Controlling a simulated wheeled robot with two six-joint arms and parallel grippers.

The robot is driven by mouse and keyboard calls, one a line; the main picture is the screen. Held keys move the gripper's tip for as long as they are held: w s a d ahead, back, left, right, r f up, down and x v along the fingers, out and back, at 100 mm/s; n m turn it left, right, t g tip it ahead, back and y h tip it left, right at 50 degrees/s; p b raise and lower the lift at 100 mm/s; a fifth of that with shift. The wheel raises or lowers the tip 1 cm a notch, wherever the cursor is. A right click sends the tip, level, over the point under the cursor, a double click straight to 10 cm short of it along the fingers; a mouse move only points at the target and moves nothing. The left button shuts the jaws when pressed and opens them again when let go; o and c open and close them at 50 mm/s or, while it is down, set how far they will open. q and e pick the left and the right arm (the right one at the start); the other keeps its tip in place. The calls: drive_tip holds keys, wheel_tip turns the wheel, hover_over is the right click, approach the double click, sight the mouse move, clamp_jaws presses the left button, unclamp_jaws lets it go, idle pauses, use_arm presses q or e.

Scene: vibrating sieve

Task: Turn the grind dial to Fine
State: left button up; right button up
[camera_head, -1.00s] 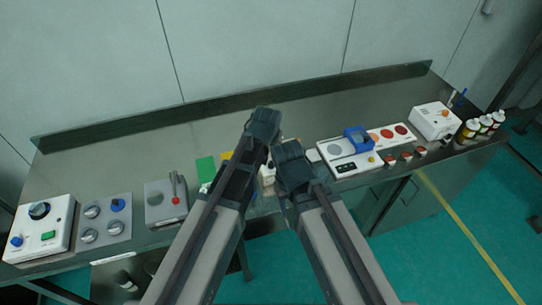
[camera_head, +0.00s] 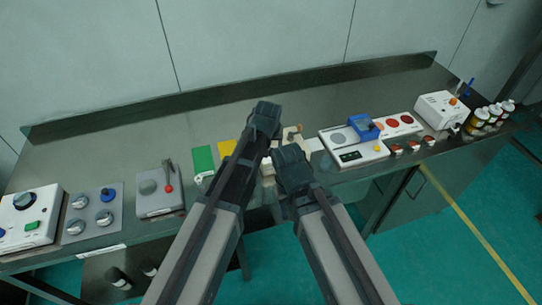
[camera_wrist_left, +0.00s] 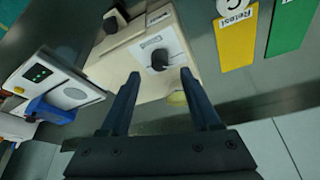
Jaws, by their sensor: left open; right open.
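A beige machine (camera_wrist_left: 145,50) in the left wrist view carries a black knob (camera_wrist_left: 160,60) on a white label with a printed scale. I take it to be the grind dial; the words on the label are too small to read. A second black knob (camera_wrist_left: 113,22) sits at the machine's other end. In the head view the machine (camera_head: 292,132) is mostly hidden behind my grippers. My left gripper (camera_head: 265,120) is open; its fingers (camera_wrist_left: 160,76) point toward the machine, with the knob between their tips in the picture. My right gripper (camera_head: 291,165) is open below it.
A yellow card (camera_wrist_left: 236,38) and a green card (camera_head: 203,159) lie left of the machine. Left are a lever box (camera_head: 158,190), a knob panel (camera_head: 92,216) and a white dial box (camera_head: 30,215). Right is a white panel (camera_head: 352,153) with a blue box (camera_head: 365,128). The bench back is clear.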

sight(271, 150)
use_arm(q)
drive_tip(key=b+x, duration=0.3)
drive_tip(key=x, duration=0.1)
drive_tip(key=shift+f, duration=0.2)
drive_tip(key=shift+c, duration=0.3)
clamp_jaws()
